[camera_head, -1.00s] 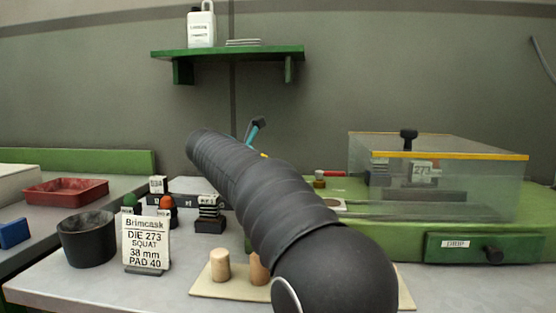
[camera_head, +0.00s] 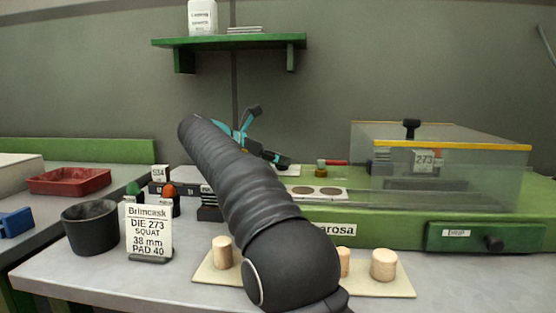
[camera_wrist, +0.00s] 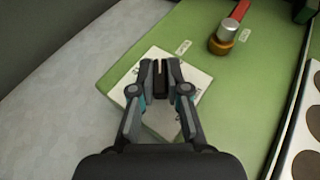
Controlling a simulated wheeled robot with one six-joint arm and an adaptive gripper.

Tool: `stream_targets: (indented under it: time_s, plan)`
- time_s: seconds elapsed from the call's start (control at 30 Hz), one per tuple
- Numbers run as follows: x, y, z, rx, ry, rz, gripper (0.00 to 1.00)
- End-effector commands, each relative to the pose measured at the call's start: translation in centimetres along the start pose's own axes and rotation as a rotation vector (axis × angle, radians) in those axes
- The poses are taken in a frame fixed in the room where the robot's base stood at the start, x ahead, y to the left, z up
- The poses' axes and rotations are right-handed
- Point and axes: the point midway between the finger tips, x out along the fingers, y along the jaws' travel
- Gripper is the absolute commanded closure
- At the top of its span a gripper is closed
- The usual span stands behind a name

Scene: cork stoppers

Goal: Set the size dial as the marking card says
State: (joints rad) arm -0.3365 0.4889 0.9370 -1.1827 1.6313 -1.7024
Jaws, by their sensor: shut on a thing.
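The marking card (camera_head: 148,231) stands upright at the front left and reads "Brimcask, DIE 273, SQUAT, 38 mm, PAD 40". In the wrist view, a dark knob with a pale line (camera_wrist: 160,82) sits over a white square plate (camera_wrist: 146,62) on the green bench; I take it for the size dial. My gripper (camera_wrist: 161,76) is shut on this knob. Its fingers and palm hide much of the plate, and the scale marks are too small to read. In the head view, my gripper (camera_head: 284,162) is behind my arm, low over the white plate (camera_head: 290,172).
A brass-based fitting with a red handle (camera_wrist: 223,40) stands close right of the plate. A white strip with brown discs (camera_head: 318,192) lies nearby. A clear-walled box (camera_head: 450,170) stands right. Cork stoppers (camera_head: 384,264) stand on a front board; a dark cup (camera_head: 90,228) is left.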

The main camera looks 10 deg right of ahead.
Motion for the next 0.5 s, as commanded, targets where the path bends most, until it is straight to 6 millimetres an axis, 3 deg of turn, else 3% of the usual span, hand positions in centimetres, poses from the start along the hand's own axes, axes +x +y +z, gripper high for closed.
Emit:
stream_targets:
  time_s: [0.03,0.07,0.1,0.17,0.5]
  plan:
    - [0.03,0.05,-0.07,-0.001,0.001,0.001,1.0]
    - [0.03,0.05,-0.07,-0.001,0.001,0.001,0.83]
    - [0.03,0.05,-0.07,-0.001,0.001,0.001,0.73]
    - [0.03,0.05,-0.07,-0.001,0.001,0.001,0.6]
    - [-0.17,0.03,-0.03,-0.001,0.0,0.001,0.6]
